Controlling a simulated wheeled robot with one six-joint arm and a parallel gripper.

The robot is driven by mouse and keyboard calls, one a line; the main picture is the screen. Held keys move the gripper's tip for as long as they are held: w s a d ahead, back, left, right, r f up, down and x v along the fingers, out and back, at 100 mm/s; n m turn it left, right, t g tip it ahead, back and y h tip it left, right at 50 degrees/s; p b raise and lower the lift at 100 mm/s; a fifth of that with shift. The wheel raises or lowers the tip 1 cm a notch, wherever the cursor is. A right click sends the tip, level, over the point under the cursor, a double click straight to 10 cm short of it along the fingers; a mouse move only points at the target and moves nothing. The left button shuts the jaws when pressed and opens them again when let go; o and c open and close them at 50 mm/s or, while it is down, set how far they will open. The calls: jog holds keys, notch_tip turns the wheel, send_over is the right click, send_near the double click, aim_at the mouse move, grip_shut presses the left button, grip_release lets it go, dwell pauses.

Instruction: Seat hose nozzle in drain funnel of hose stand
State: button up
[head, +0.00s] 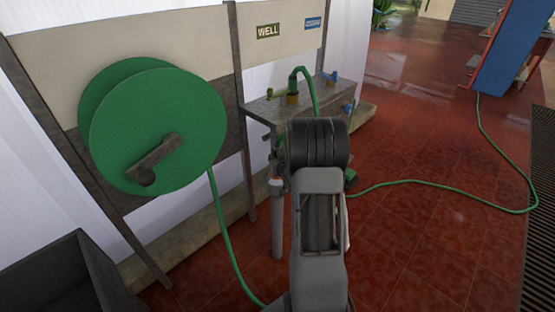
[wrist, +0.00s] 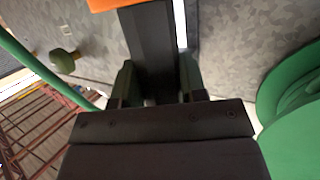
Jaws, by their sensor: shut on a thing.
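My gripper (wrist: 157,85) is shut on a dark, straight body, which looks like the hose nozzle (wrist: 152,40). Something orange shows at its far end, at the top edge of the wrist view. In the head view my arm hides the gripper and the nozzle. The hose stand (head: 262,105) stands ahead with a grey shelf and a WELL sign. Below the shelf, just left of my arm, is a grey upright pipe (head: 278,225) with an orange and white top. I cannot tell surely whether this is the drain funnel.
A large green hose reel (head: 155,125) with a crank is on the left; it also shows in the wrist view (wrist: 295,120). A green hose (head: 303,80) arches over a brown fitting on the shelf. Another hose (head: 420,182) crosses the red floor. A dark bin (head: 65,275) stands lower left.

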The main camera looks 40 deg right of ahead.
jog(key=shift+f, duration=0.1)
jog(key=shift+f+b, duration=3.2)
jog(key=shift+b, duration=0.05)
jog(key=shift+f+b, duration=0.35)
jog(key=shift+b, duration=0.05)
jog(key=o, duration=1)
jog(key=shift+p+v, duration=1.15)
jog(key=shift+v, duration=5.8)
